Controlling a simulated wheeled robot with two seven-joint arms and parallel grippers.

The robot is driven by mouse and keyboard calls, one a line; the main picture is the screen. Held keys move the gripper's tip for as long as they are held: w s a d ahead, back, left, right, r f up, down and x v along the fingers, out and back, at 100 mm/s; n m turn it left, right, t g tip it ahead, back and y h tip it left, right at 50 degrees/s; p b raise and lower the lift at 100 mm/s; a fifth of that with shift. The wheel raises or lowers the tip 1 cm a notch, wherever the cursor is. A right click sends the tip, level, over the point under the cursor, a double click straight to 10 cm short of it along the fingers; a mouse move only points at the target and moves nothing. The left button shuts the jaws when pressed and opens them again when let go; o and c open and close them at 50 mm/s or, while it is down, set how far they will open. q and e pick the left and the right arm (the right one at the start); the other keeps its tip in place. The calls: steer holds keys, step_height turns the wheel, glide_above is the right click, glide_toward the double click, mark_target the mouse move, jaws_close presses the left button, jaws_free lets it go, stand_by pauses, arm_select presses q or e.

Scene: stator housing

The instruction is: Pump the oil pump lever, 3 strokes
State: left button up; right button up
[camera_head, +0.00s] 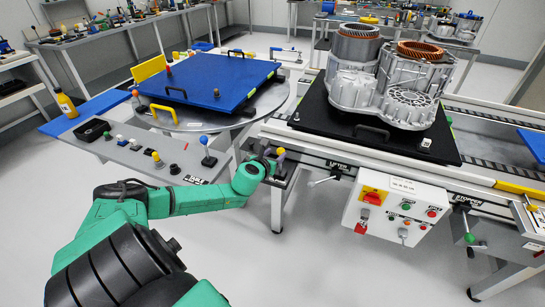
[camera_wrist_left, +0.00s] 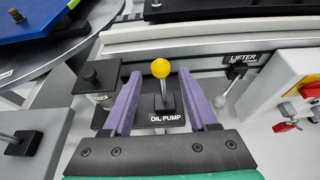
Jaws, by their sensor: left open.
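The oil pump lever shows in the left wrist view as a yellow ball knob (camera_wrist_left: 161,68) on a grey rod, standing on a dark base above a label reading OIL PUMP (camera_wrist_left: 167,118). In the head view its yellow knob (camera_head: 280,151) shows small, just past my left gripper (camera_head: 273,162). My left gripper (camera_wrist_left: 160,85) is open, with one purple finger on each side of the lever. Gaps show between the fingers and the knob, so the lever is not gripped. The lower rod and base are seen between the fingers. My right gripper is not in view.
A lever labelled LIFTER (camera_wrist_left: 224,100) stands right of the right finger. A white control box (camera_head: 397,214) hangs nearby. The stator housing (camera_head: 398,80) sits on a black plate behind; a blue board (camera_head: 222,80) lies left.

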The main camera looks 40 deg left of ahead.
mark_target(280, 149)
arm_select(q)
steer(key=shift+b+x, duration=1.65)
steer(key=shift+x, duration=0.8)
steer(key=shift+w, duration=0.2)
steer(key=shift+c, duration=0.3)
